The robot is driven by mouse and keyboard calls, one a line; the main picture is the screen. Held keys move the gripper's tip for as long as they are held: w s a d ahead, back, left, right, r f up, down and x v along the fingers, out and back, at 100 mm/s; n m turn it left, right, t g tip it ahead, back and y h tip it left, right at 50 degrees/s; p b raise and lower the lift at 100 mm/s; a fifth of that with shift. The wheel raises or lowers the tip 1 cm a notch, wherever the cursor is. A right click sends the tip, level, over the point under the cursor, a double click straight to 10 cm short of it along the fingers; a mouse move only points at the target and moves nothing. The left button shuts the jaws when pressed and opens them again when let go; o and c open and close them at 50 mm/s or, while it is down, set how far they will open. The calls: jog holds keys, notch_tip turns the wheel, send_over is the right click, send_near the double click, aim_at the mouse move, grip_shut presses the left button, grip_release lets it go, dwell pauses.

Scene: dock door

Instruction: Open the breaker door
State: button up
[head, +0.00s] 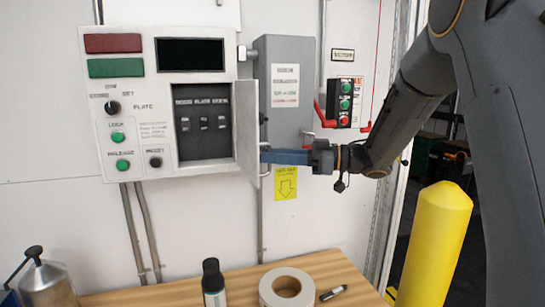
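The white breaker door (246,128) is hinged at the right side of the recess in the grey-white control panel (143,72). It stands swung out, so the dark recess (203,122) with several small switches shows. My gripper (266,157) comes in from the right, with its blue fingers level and pointing left. The fingertips are at the door's lower right side, touching it or very close to it; I cannot tell which. The finger gap is not clear from this angle, so I cannot see if it grips the door edge.
A grey box (288,60) and a button station (345,102) with a red lever are on the wall behind my gripper. Below, a wooden table (240,285) holds a dark bottle (213,285), a tape roll (286,288) and a marker (333,293). A yellow bollard (433,240) stands right.

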jog(key=s+d+b, duration=0.1)
jog(key=d+b, duration=0.2)
jog(key=d, duration=0.4)
jog(key=shift+d, duration=0.4)
jog(key=shift+s, duration=0.1)
